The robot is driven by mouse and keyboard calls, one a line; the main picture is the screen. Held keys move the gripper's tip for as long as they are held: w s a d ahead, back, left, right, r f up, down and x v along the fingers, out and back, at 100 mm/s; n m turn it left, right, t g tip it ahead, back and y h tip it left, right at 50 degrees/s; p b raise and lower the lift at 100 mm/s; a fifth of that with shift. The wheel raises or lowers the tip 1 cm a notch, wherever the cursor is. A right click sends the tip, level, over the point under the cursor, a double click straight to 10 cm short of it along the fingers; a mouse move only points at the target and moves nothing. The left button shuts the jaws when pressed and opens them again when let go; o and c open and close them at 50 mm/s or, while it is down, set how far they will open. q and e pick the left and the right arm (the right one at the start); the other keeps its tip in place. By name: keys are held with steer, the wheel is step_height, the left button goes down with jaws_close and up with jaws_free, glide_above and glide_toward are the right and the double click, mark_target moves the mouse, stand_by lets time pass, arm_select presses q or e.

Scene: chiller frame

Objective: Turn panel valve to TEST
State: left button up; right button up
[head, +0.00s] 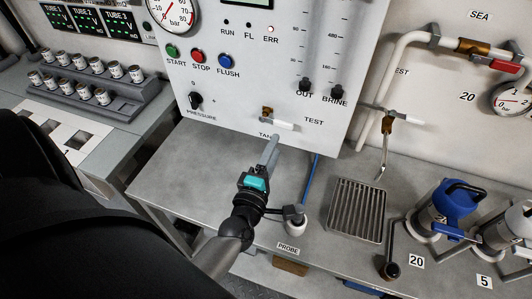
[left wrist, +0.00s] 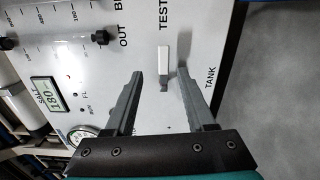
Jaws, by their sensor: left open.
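The panel valve has a small brass body (head: 267,113) and a white handle (head: 284,126) on the lower part of the white panel. The handle points right, towards the TEST label (head: 314,122); the TANK label (head: 267,135) is below the valve. My left gripper (head: 273,143) is just below and in front of the valve. In the left wrist view its two fingers (left wrist: 158,88) are open. The white handle (left wrist: 164,60) shows between and beyond the fingertips, pointing up towards TEST. I cannot tell whether a finger touches it. My right gripper is not in view.
OUT (head: 305,85) and BRINE (head: 337,92) knobs sit above right of the valve, and the PRESSURE knob (head: 195,100) to its left. A probe holder (head: 295,222) stands beside my left wrist. A drain grate (head: 357,210) and a blue-topped jug (head: 450,205) are to the right.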

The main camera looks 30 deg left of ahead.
arm_select(q)
steer(key=shift+v, duration=2.55)
